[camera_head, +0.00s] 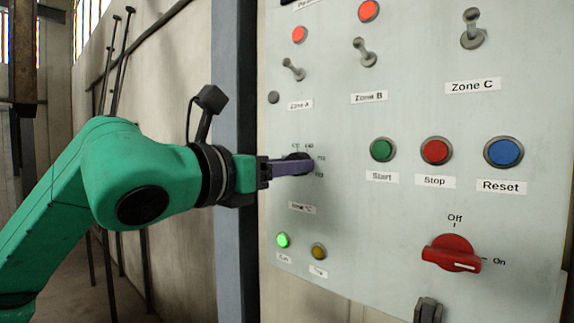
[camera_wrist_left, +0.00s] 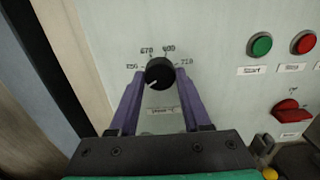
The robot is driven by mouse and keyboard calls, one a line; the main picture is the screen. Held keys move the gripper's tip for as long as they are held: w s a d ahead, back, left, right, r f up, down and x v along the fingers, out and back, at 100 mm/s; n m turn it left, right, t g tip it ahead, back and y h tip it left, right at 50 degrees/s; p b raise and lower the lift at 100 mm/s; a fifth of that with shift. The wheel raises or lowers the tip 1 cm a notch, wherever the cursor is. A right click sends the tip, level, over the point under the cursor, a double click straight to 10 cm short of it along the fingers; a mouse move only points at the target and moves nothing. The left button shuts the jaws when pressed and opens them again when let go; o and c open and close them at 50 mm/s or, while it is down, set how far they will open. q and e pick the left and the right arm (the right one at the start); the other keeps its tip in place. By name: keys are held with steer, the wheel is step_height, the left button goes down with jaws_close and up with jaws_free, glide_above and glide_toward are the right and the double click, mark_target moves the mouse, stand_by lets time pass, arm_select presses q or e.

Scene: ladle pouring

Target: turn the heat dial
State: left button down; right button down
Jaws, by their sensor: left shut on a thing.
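The heat dial is a round black knob (camera_head: 297,157) on the pale control panel (camera_head: 400,220). In the left wrist view the dial (camera_wrist_left: 159,71) sits between the two purple fingertips of my left gripper (camera_wrist_left: 161,78). In the head view my left gripper (camera_head: 304,166) reaches in from the left and is shut on the dial, partly covering it. A white mark on the dial points to the lower left in the left wrist view. Small numbers ring its upper side; they are hard to read. My right gripper is not seen.
Green (camera_head: 382,149), red (camera_head: 436,151) and blue (camera_head: 503,152) buttons are right of the dial. A red rotary switch (camera_head: 450,254) is lower right, pointing to On. Toggle switches are above. A green lamp (camera_head: 283,240) glows below, beside a dull yellow one (camera_head: 319,251).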

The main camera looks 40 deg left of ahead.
arm_select(q)
steer(key=shift+m, duration=0.4)
steer(key=m+b, duration=0.2)
steer(key=m, duration=2.5)
steer(key=shift+m+b, duration=0.3)
steer(key=shift+b, duration=0.1)
steer(key=shift+c, duration=1.8)
jaws_free()
